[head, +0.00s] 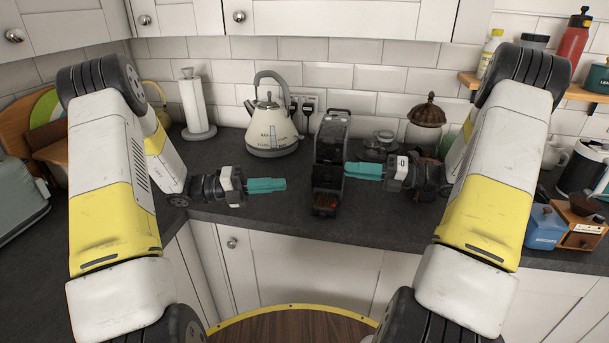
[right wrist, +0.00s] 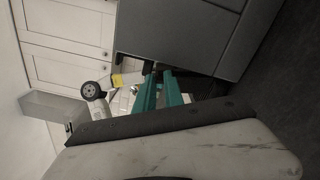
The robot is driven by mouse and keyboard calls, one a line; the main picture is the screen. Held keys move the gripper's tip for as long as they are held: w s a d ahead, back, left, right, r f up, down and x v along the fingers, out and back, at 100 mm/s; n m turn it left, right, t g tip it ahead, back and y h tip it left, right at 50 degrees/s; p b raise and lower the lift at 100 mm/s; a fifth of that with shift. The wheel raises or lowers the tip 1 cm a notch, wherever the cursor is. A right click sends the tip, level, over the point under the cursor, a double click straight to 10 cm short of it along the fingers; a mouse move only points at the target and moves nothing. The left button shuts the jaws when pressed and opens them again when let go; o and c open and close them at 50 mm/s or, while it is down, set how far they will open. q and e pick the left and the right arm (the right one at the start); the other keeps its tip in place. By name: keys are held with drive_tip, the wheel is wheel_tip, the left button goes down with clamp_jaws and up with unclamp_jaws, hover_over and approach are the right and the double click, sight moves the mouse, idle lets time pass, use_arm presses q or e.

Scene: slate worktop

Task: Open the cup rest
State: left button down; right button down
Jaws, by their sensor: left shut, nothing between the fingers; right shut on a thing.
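The black coffee machine (head: 330,145) stands upright on the worktop in the head view, in front of the back wall. Its grey side fills the upper part of the right wrist view (right wrist: 180,35). My right gripper (head: 347,170) is shut at the machine's right side, with its teal fingertips on a small dark part at the front edge, which I take as the cup rest. The fingers hide most of that part. In the right wrist view the fingertips (right wrist: 160,74) meet the machine's edge. My left gripper (head: 284,184) is shut and empty, left of the machine and apart from it.
A cream kettle (head: 268,128) stands behind left, beside a paper roll (head: 195,105). Glass jars (head: 380,145) stand behind my right gripper. A blue box (head: 545,225) is at the far right. The worktop in front of the kettle is clear.

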sight(324, 166)
use_arm(q)
drive_tip(key=w+d, duration=0.1)
drive_tip(key=d, duration=0.2)
drive_tip(key=d+r, duration=0.1)
drive_tip(key=d, duration=0.3)
drive_tip(key=w+d, duration=0.1)
drive_tip(key=d, duration=0.2)
drive_tip(key=shift+w+d+r, duration=0.15)
drive_tip(key=shift+w+d, duration=0.15)
drive_tip(key=shift+w+d+r, duration=0.1)
drive_tip(key=shift+w, duration=0.3)
use_arm(e)
drive_tip(key=shift+f, duration=0.15)
use_arm(q)
drive_tip(key=shift+w+d+r, duration=0.15)
drive_tip(key=shift+w+r, duration=0.1)
drive_tip(key=shift+w, duration=0.45)
use_arm(e)
drive_tip(key=shift+s, duration=0.1)
drive_tip(key=c, duration=1.4)
unclamp_jaws()
drive_tip(key=shift+c, duration=0.2)
drive_tip(key=shift+d, duration=0.1)
